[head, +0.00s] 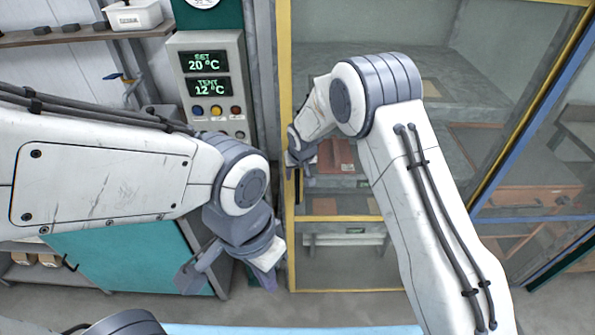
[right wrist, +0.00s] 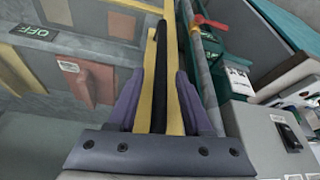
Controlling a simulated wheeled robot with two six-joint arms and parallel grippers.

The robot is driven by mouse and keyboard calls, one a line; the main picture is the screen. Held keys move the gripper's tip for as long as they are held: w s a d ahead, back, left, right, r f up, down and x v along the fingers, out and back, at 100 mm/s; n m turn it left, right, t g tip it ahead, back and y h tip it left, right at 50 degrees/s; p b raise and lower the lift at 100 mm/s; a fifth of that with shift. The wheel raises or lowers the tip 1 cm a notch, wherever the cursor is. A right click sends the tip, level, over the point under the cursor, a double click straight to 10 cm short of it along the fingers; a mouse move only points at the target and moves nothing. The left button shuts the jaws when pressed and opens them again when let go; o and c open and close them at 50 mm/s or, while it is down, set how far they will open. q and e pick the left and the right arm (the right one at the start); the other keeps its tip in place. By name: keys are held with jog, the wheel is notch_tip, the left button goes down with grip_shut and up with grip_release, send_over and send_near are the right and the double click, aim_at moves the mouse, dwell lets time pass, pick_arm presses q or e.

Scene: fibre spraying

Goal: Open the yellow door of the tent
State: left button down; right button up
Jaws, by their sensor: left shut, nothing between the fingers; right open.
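The tent's yellow-framed door (head: 290,240) has clear panels and looks closed in the head view. A dark vertical handle (head: 299,188) sits on its left frame post. My right gripper (head: 296,163) is at that post, partly hidden by its own wrist. In the right wrist view, its two purple fingers (right wrist: 158,80) are open. The black handle (right wrist: 166,85) and yellow post (right wrist: 148,95) show between them, with a finger on each side; contact cannot be told. My left gripper (head: 268,278) is shut and empty, low and left of the door.
A grey control panel (head: 208,65) with displays and buttons stands left of the door. A teal cabinet (head: 130,255) is at lower left, below a shelf (head: 60,35). Behind the clear panels are benches and a reddish-brown block (head: 335,155).

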jog(key=shift+c, duration=0.3)
grip_shut()
dwell(1.2)
